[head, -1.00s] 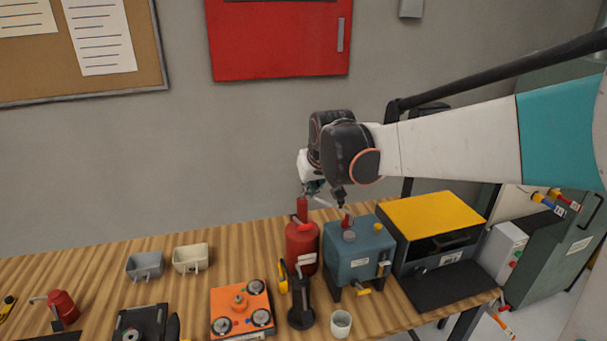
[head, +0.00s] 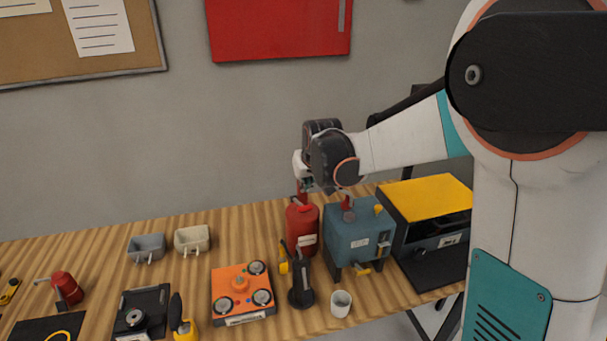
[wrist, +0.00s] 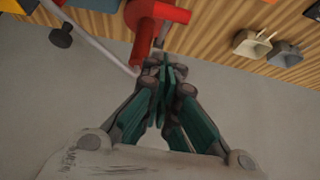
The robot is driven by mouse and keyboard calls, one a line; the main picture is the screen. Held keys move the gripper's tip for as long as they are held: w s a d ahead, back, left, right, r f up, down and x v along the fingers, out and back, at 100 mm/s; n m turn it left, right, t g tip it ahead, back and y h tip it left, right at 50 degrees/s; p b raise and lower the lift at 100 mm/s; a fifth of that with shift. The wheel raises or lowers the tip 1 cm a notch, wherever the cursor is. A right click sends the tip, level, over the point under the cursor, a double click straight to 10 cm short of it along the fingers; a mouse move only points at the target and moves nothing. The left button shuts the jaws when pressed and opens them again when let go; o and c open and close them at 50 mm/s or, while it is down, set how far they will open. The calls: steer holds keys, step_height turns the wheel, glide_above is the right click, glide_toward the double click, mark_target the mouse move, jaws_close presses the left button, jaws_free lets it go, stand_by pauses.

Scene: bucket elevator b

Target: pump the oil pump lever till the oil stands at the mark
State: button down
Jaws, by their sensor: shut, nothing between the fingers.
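A red cylinder (head: 300,225) with a white label and a narrow red top stands on the bench, left of a blue box-shaped tank (head: 348,243). The tank has a yellow tap at its front and a red part on top. My gripper (head: 304,188) is above the red cylinder's top, partly hidden by my wrist. In the wrist view my gripper (wrist: 163,73) is shut and empty, close to a red fitting (wrist: 150,22). A thin pale rod (wrist: 95,42) runs beside the fitting towards the fingertips; contact cannot be told. The oil level and its mark cannot be made out.
A black stand (head: 300,293) and a white cup (head: 341,303) stand in front. An orange plate with round knobs (head: 242,290) and two small bins (head: 191,239) lie left. A yellow-topped black machine (head: 428,200) stands right of the tank. A grey wall is behind.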

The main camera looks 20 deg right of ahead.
glide_above(302, 205)
steer(key=s, duration=0.2)
steer(key=shift+s+d+f, duration=0.1)
steer(key=shift+s+f, duration=0.05)
steer(key=shift+f, duration=2.1)
steer(key=shift+f, duration=0.1)
steer(key=shift+s+f+t+b, duration=0.3)
steer(key=shift+s+f+b, duration=0.1)
steer(key=shift+b, duration=0.4)
